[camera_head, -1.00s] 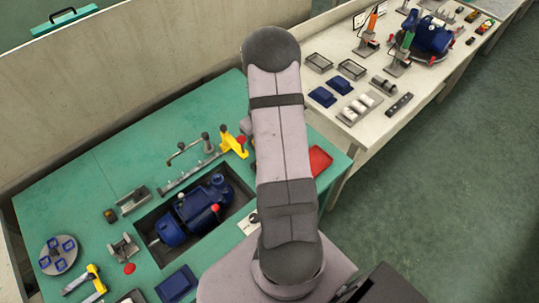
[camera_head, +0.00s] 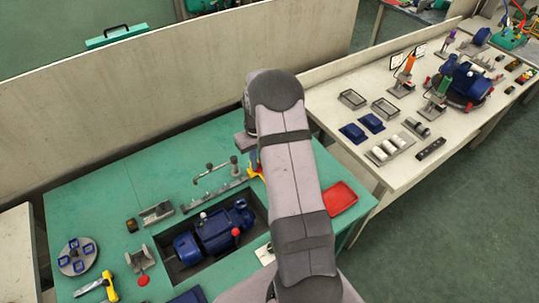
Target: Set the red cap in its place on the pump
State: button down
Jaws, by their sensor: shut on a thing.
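The blue pump (camera_head: 213,232) lies in a dark recess in the green bench. It has a small red knob (camera_head: 236,232) on its near side and a pale knob on top. My gripper (camera_head: 254,162) is at the yellow stand (camera_head: 257,174) behind the pump's right end, partly hidden by my arm. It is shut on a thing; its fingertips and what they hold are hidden. The red piece that showed at this stand earlier is out of sight, so the held thing appears to be the red cap.
A grey rack with a handle (camera_head: 212,175) stands behind the pump. A red tray (camera_head: 341,198) lies right of my arm. A grey disc with blue pieces (camera_head: 77,257), a yellow tool (camera_head: 101,287) and a red round piece (camera_head: 143,281) are at left. The back left bench is clear.

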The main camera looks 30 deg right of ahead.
jog(key=s+a+f+b, duration=0.1)
jog(key=s+a, duration=0.3)
jog(key=a, duration=0.6)
jog(key=shift+s+f+b, duration=0.2)
jog(key=shift+f+b, duration=0.1)
jog(key=shift+f, duration=0.25)
jog(key=shift+a+f, duration=0.1)
jog(key=shift+a, duration=0.05)
jog(key=shift+f+b, duration=1.95)
jog(key=shift+f, duration=0.4)
jog(key=shift+f, duration=0.15)
jog(key=c, duration=1.6)
grip_release()
jog(key=shift+c, duration=0.2)
